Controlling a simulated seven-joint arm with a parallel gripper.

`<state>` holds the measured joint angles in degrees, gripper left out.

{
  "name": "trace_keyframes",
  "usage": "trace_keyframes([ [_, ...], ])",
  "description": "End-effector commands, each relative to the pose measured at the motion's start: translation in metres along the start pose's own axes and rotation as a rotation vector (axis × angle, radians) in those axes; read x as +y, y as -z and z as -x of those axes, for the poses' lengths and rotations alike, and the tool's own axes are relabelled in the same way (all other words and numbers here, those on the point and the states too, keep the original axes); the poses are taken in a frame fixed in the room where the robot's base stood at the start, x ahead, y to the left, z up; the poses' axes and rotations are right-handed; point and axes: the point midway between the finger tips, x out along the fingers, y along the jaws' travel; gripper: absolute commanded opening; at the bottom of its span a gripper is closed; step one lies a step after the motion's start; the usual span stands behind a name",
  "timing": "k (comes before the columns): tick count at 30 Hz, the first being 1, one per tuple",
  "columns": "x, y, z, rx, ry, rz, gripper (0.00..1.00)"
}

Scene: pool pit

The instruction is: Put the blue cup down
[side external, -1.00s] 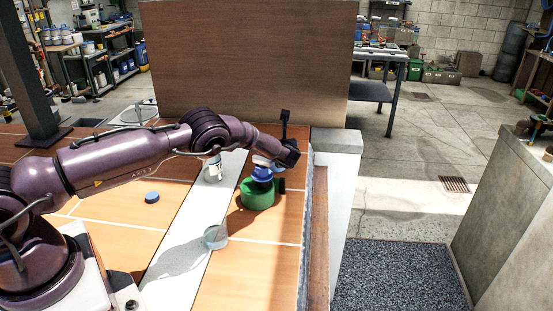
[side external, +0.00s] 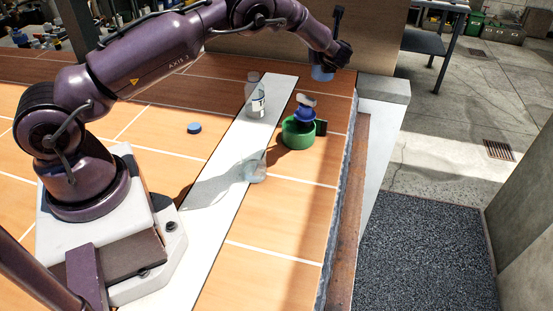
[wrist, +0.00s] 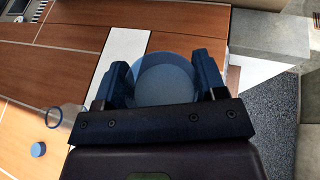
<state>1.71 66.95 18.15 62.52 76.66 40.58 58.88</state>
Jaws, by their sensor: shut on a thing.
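The blue cup (side external: 322,73) is between the fingers of my gripper (side external: 326,66), which is shut on it. In the side view it hangs in the air near the far right of the table, beyond the green container. In the wrist view the cup (wrist: 163,82) shows as a round blue shape between the two dark fingers of my gripper (wrist: 164,80). The exact height of the cup above the table is hard to tell.
A green round container (side external: 298,138) has a dark blue thing (side external: 304,114) with a pale top in it. A clear bottle (side external: 255,97) and a clear glass (side external: 254,172) stand on the pale strip. A blue disc (side external: 194,128) lies left. The front table area is clear.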

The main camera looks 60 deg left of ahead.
Motion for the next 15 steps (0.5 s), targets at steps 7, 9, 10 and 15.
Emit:
trace_keyframes([
  [7, 0.007, -0.038, 0.068, 0.000, 0.116, -0.042, 0.37],
  [9, 0.010, -0.045, 0.093, 0.001, 0.168, -0.063, 0.37],
  [10, 0.011, -0.047, 0.105, 0.001, 0.193, -0.073, 0.37],
  [15, 0.022, -0.051, 0.166, 0.001, 0.321, -0.127, 0.37],
])
